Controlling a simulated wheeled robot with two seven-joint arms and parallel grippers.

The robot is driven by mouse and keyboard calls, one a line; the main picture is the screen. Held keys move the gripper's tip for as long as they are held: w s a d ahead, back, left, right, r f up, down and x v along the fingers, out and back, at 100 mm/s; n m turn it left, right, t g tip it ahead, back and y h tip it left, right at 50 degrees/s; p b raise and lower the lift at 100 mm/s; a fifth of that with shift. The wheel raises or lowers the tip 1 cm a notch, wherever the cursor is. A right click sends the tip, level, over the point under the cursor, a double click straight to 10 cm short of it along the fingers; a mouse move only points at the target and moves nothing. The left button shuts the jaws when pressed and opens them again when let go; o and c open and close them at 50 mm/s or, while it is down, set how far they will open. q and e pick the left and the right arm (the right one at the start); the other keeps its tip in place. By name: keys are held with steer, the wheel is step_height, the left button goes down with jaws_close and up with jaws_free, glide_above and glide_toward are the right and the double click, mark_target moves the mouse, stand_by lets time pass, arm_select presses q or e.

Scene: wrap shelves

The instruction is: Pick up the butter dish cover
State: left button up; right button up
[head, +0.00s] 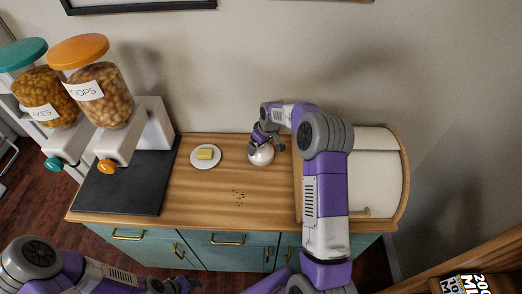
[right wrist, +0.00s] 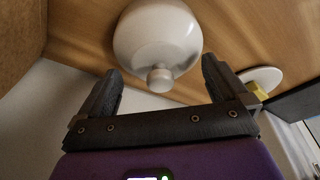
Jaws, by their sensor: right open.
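The white domed butter dish cover (head: 261,156) stands on the wooden counter, right of the butter plate (head: 195,161) with its yellow butter (head: 205,154). In the right wrist view, the cover (right wrist: 155,35) shows its round knob (right wrist: 160,78) towards me. My right gripper (head: 266,144) is at the cover, partly blocking it in the head view. In the right wrist view, its two fingers (right wrist: 161,70) are apart, one on each side of the knob, with no visible contact. My left gripper (head: 172,286) is only partly seen at the bottom edge, its fingers unclear.
A cereal dispenser with a teal-lidded jar (head: 42,98) and an orange-lidded jar (head: 105,93) stands on the left by a black mat (head: 120,185). A bread box (head: 375,170) is on the right, behind my right arm. Dark crumbs (head: 238,196) lie mid-counter; the front is otherwise clear.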

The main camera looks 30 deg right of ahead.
steer(key=shift+c, duration=0.2)
steer(key=shift+s, duration=0.1)
steer(key=c, duration=1)
steer(key=shift+s+f, duration=0.1)
steer(key=shift+c, duration=0.7)
